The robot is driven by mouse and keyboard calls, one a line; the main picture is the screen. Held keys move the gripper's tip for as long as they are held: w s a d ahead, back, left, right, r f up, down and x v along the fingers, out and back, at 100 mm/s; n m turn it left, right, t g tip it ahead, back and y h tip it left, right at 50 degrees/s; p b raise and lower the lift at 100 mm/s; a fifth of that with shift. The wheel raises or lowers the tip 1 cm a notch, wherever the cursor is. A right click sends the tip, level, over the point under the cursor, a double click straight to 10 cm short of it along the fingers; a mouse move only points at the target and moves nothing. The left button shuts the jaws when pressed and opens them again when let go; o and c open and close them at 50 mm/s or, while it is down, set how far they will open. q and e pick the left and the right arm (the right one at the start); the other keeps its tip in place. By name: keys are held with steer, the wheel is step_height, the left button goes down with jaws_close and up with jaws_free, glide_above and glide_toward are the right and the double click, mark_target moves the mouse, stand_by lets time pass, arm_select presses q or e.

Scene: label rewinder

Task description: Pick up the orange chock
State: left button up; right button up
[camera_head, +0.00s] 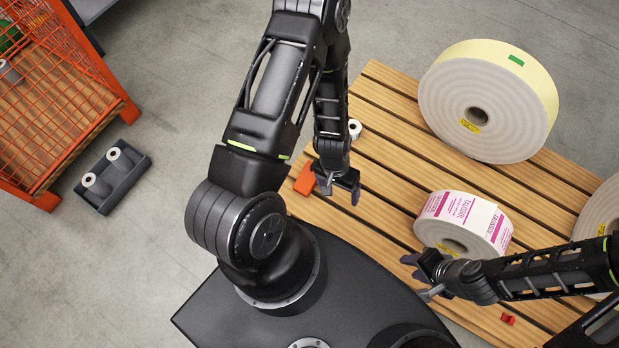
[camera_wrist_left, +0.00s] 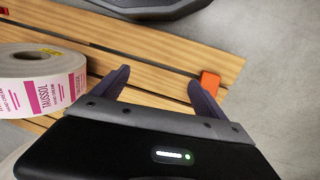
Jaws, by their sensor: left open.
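The orange chock (camera_head: 304,181) lies on the wooden slatted platform, near its left edge and close to my base. My left gripper (camera_head: 340,189) is open and empty, just to the right of the chock in the head view. In the left wrist view the chock (camera_wrist_left: 210,80) shows behind the right finger of my left gripper (camera_wrist_left: 158,80), which partly covers it. The chock is not between the fingers. My right gripper (camera_head: 418,278) is open and empty, beside the pink-and-white label roll (camera_head: 463,222).
A large cream roll (camera_head: 485,105) stands on the platform (camera_head: 385,165), with another roll (camera_head: 600,222) at the right edge. A small white roll (camera_head: 354,129) is behind my left forearm. A small red piece (camera_head: 508,319) lies at the front right. An orange rack (camera_head: 60,105) stands left.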

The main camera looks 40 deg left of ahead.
mark_target(312, 166)
arm_select(q)
steer(key=shift+y, duration=0.8)
steer(key=w+a+f+b, duration=0.2)
steer(key=a+f+b, duration=0.1)
steer(key=a+f, duration=0.1)
steer(key=w+a+f+b, duration=0.3)
steer(key=a+f+b, duration=0.1)
steer(key=a+f, duration=0.1)
steer(key=w+a+f+b, duration=0.2)
steer(key=a+f+b, duration=0.2)
steer(key=a+f, duration=0.1)
steer(key=shift+w+a, duration=0.4)
steer(key=shift+a, duration=0.3)
steer(key=shift+w+a, duration=0.1)
steer(key=shift+a, duration=0.1)
arm_select(e)
step_height(312, 166, down, 14)
steer(key=shift+w+d, duration=0.25)
steer(key=shift+f, duration=0.1)
arm_select(q)
steer(key=shift+f+b, duration=0.55)
steer(key=shift+f, duration=0.7)
arm_select(e)
steer(key=shift+w+d+f, duration=0.1)
steer(key=shift+w+f, duration=0.05)
steer(key=shift+f, duration=0.25)
arm_select(q)
steer(key=shift+f, duration=0.1)
